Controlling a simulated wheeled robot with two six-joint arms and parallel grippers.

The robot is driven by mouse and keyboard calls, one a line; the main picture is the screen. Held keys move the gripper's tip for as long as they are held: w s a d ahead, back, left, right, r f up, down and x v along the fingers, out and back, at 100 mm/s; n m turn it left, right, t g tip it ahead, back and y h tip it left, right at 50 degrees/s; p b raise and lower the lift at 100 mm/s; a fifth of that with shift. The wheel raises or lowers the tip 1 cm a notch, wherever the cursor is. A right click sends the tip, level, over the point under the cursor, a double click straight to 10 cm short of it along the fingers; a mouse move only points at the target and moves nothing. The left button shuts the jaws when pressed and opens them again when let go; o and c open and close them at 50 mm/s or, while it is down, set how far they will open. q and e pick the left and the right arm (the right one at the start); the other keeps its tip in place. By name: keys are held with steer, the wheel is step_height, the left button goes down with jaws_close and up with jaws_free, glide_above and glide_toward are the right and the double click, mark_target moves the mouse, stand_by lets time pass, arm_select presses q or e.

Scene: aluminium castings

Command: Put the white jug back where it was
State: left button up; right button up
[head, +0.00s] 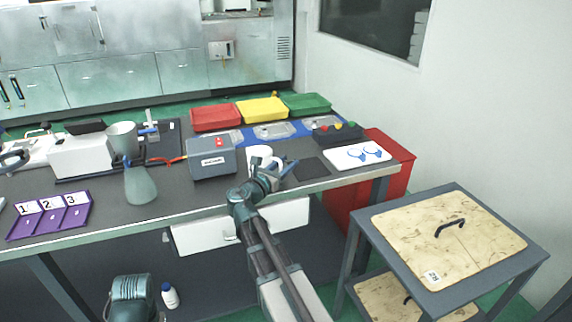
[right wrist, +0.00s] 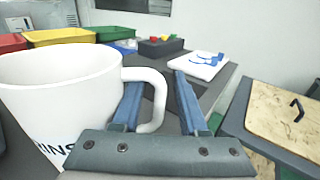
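The white jug (head: 256,153) stands upright on the dark worktable, right of the grey box and partly hidden behind my right gripper (head: 270,175). In the right wrist view the jug (right wrist: 60,95) fills the left side, with dark letters low on its wall and its handle (right wrist: 158,95) toward the right. My right gripper (right wrist: 158,105) is open. The handle lies between its two blue fingers, close to the left one, with a gap to the right finger. My left gripper is not in view.
The grey box (head: 211,160) stands close left. Red (head: 215,118), yellow (head: 262,110) and green (head: 306,104) trays line the back.

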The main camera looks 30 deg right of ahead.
steer(key=shift+r, duration=0.25)
steer(key=v, duration=1.2)
steer(key=shift+f, duration=0.1)
steer(key=s+a+f+m+g+y, duration=0.2)
steer(key=s+a+f+m+y, duration=0.2)
steer(key=a+f+m, duration=0.3)
steer(key=s+a+f+m+g+y, duration=0.2)
steer(key=s+a+f+m+y, duration=0.25)
steer(key=f, duration=0.45)
steer(key=s+a+f+m+g+y, duration=0.1)
steer(key=s+a+f+m+y, duration=0.2)
steer(key=a, duration=0.5)
steer(key=s+a+f+m+g+y, duration=0.2)
steer(key=s+a+m+y, duration=0.1)
steer(key=a, duration=0.5)
steer(key=shift+s+a+f+m+g+y, duration=0.35)
steer(key=shift+s+m, duration=0.3)
steer(key=shift+s, duration=0.6)
